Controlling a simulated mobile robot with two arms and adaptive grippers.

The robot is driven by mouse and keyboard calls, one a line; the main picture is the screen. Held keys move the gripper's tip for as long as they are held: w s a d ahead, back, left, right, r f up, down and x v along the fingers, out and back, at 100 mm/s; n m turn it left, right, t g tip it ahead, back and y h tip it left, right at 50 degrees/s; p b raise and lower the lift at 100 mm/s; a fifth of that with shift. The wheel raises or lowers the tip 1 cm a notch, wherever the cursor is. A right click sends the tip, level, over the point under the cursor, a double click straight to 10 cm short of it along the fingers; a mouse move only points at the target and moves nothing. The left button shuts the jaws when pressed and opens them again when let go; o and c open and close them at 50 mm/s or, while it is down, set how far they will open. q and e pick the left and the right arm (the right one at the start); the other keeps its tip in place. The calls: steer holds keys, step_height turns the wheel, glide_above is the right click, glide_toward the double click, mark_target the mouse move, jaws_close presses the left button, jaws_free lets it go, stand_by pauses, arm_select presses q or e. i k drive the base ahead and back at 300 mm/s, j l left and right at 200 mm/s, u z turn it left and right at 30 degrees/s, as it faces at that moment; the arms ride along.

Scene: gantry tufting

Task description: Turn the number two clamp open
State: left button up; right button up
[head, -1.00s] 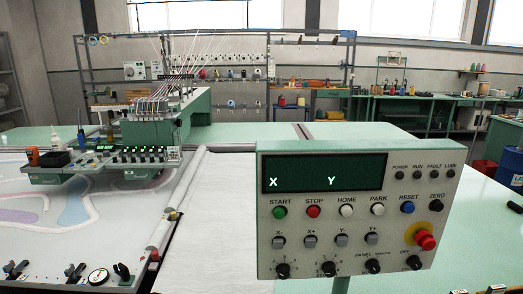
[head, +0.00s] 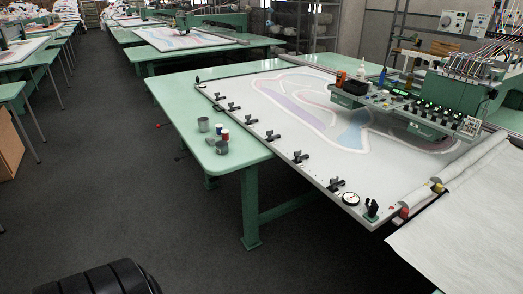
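A row of several small black clamps runs along the near-left edge of the white framed cloth (head: 300,110) on the green table. One clamp (head: 337,184) is nearest the dial gauge, and another clamp (head: 301,157) is farther up the edge. More clamps follow, including one clamp (head: 272,135) and one clamp (head: 234,106). No numbers are readable, so I cannot tell which is number two. Their open or closed state is too small to tell.
A round dial gauge (head: 350,198) sits near the frame corner. Small cans and spools (head: 222,135) stand on the green table's left end (head: 180,100). Dark floor (head: 140,190) is free left of the table.

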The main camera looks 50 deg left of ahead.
mark_target(296, 154)
steer(key=u, duration=1.2)
steer(key=z, duration=0.4)
